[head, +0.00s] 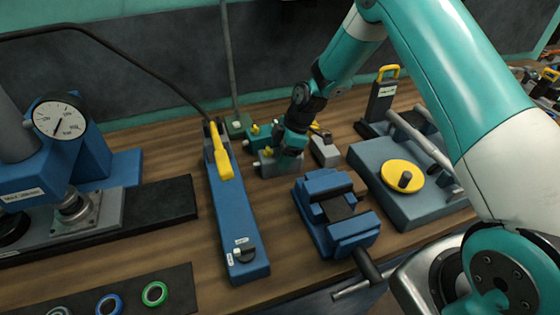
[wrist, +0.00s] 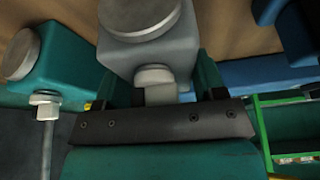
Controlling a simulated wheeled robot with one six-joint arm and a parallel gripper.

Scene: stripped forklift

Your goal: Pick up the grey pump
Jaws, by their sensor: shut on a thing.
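The grey pump (wrist: 150,55) is a boxy grey body with a round metal cap and a pale fitting. In the wrist view it sits between the teal fingers of my gripper (wrist: 160,88), which is shut on it. In the head view the grey pump (head: 266,163) shows low at the bench top, partly hidden by my gripper (head: 288,160). I cannot tell whether it still touches the bench. A teal pump (wrist: 60,72) of similar shape stands beside it; it also shows in the head view (head: 258,138), just behind.
A long blue tool with a yellow lever (head: 233,215) lies left of the pump. A blue vise (head: 335,212) stands in front to the right. Another grey block (head: 325,152) is close on the right. A grey-blue unit with a yellow handwheel (head: 402,175) is farther right.

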